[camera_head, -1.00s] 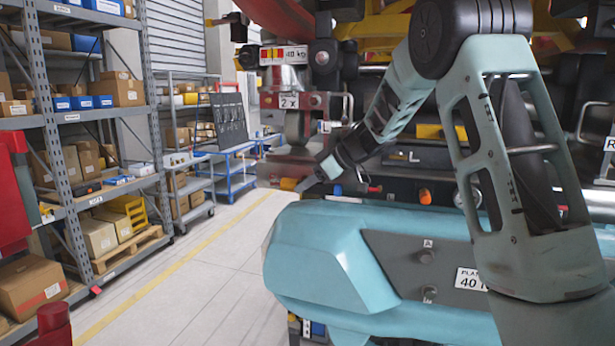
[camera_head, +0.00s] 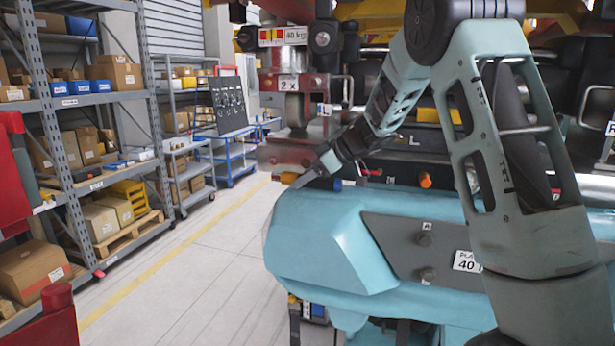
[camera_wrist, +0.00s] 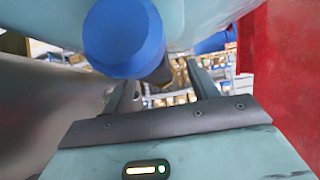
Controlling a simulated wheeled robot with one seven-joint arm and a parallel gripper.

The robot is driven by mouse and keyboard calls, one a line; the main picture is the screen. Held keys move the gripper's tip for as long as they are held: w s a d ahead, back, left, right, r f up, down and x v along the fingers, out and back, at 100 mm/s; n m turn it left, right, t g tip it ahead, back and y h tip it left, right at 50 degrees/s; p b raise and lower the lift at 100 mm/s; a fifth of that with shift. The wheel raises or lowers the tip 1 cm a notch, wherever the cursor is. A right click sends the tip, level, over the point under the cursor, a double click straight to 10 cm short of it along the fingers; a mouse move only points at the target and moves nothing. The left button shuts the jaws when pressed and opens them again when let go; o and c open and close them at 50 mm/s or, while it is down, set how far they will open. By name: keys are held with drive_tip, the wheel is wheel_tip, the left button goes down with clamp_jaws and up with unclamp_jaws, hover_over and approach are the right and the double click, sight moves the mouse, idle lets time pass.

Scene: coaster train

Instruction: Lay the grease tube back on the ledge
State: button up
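My gripper (camera_head: 306,178) is at the far end of my arm, left of centre in the head view, just above the left end of the teal body. A thing I take for the grease tube has a blue end (camera_head: 337,185) under my wrist and an orange end (camera_head: 289,178) past the fingers. In the wrist view its blue end (camera_wrist: 123,40) looms close, and a dark part runs away between the finger ends. The fingers stand apart around it; their contact is partly hidden. I cannot single out the ledge.
The teal body (camera_head: 325,235) lies below the gripper, with an orange knob (camera_head: 425,180) behind. A red surface (camera_wrist: 285,75) fills the wrist view's right side. Shelving (camera_head: 85,120) stands left, across a clear aisle (camera_head: 195,265). A blue cart (camera_head: 235,160) stands further back.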

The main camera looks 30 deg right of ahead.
drive_tip(key=shift+s, duration=0.1)
drive_tip(key=b+v, duration=0.4)
drive_tip(key=v, duration=1.3)
drive_tip(key=shift+r+b, duration=0.15)
drive_tip(key=shift+b, duration=0.15)
